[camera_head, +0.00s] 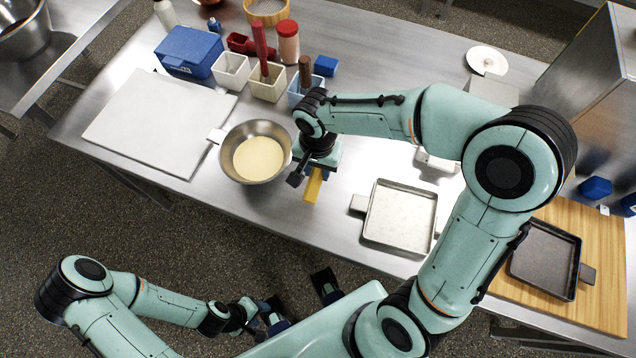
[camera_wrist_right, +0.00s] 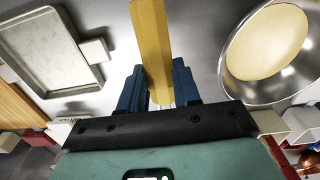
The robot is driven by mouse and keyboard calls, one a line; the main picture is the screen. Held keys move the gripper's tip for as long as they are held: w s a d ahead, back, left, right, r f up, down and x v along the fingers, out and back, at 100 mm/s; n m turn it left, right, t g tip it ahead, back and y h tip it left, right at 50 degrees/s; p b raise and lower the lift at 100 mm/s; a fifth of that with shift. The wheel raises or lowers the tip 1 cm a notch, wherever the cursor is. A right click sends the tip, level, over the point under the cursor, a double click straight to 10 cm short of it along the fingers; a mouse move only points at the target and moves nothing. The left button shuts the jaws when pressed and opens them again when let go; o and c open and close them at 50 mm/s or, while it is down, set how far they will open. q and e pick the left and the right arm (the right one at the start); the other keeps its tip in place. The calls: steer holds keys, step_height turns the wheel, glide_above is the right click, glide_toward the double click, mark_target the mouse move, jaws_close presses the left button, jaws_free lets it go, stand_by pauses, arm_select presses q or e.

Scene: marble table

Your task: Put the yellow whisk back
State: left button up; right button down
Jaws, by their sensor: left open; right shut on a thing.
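The yellow whisk (camera_head: 313,187) shows in the head view as a yellow bar, just right of the metal bowl (camera_head: 228,142) of pale yellow batter. My right gripper (camera_head: 316,172) is shut on it above the table. In the right wrist view the yellow whisk (camera_wrist_right: 150,42) stands between the blue fingers of my right gripper (camera_wrist_right: 159,88), with thin wires near the gripper's base. The rest of it is hidden. The metal bowl (camera_wrist_right: 236,88) is at the right there. My left gripper (camera_head: 274,312) is open and empty, low in front of the table.
Behind the bowl stand a white container (camera_head: 231,71), a cream container (camera_head: 268,86) and a light blue container (camera_head: 294,99); the latter two hold upright handles. A white board (camera_head: 155,120) lies left. A pale tray (camera_head: 399,216) and a dark pan (camera_head: 545,260) lie right.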

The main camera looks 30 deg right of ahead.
step_height(320, 180, down, 5)
steer(key=shift+f+b, duration=0.55)
steer(key=shift+f, duration=1.4)
steer(key=c, duration=0.8)
jaws_free()
step_height(320, 180, up, 13)
steer(key=shift+d+f+p, duration=0.1)
steer(key=shift+f+p, duration=0.1)
steer(key=shift+p, duration=0.6)
steer(key=shift+r, duration=0.3)
